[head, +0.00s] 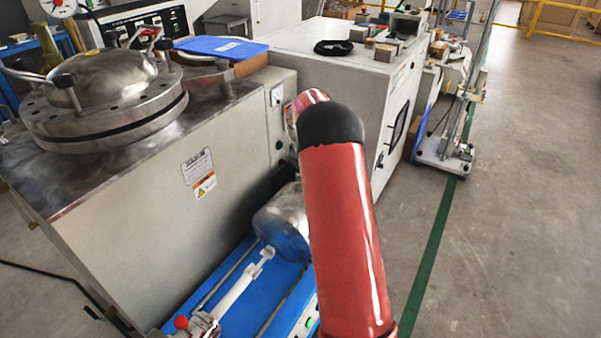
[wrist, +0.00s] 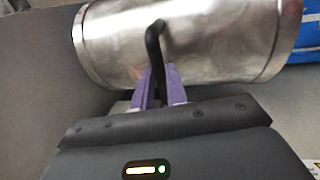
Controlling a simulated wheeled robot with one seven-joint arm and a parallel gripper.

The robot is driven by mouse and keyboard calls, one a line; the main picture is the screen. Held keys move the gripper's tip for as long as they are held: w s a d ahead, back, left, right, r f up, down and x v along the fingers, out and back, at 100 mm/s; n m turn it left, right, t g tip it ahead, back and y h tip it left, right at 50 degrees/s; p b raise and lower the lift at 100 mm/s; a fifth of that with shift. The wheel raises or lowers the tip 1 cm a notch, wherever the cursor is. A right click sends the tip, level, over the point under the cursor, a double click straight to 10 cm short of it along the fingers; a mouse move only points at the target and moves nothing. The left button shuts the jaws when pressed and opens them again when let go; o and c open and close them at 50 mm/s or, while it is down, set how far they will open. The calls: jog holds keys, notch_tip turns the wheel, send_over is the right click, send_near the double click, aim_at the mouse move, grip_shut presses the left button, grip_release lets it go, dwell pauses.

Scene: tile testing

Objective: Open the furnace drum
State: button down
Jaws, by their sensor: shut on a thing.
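The furnace drum (head: 281,226) is a shiny metal cylinder by the blue base in the head view, partly hidden behind my red arm. In the wrist view the drum (wrist: 220,38) lies across the top, with a rim at each end and a curved black handle (wrist: 153,45) at its front. My gripper (wrist: 158,72) has purple fingers, shut on the lower part of the handle close to the drum. In the head view my gripper is hidden by my arm.
A large grey cabinet (head: 130,215) with a round metal vessel (head: 105,105) stands at left. A white cabinet (head: 370,85) stands behind my arm. A rod with a red knob (head: 181,322) lies by the blue base (head: 238,310). The floor (head: 520,210) at right is clear.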

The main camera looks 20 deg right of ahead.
jog(key=shift+w+d, duration=0.2)
jog(key=shift+d, duration=0.15)
jog(key=c, duration=1.4)
grip_release()
jog(key=shift+a, duration=0.1)
notch_tip(320, 180, up, 8)
jog(key=a, duration=0.1)
jog(key=shift+s+f, duration=0.15)
jog(key=shift+s, duration=0.3)
jog(key=shift+a, duration=0.1)
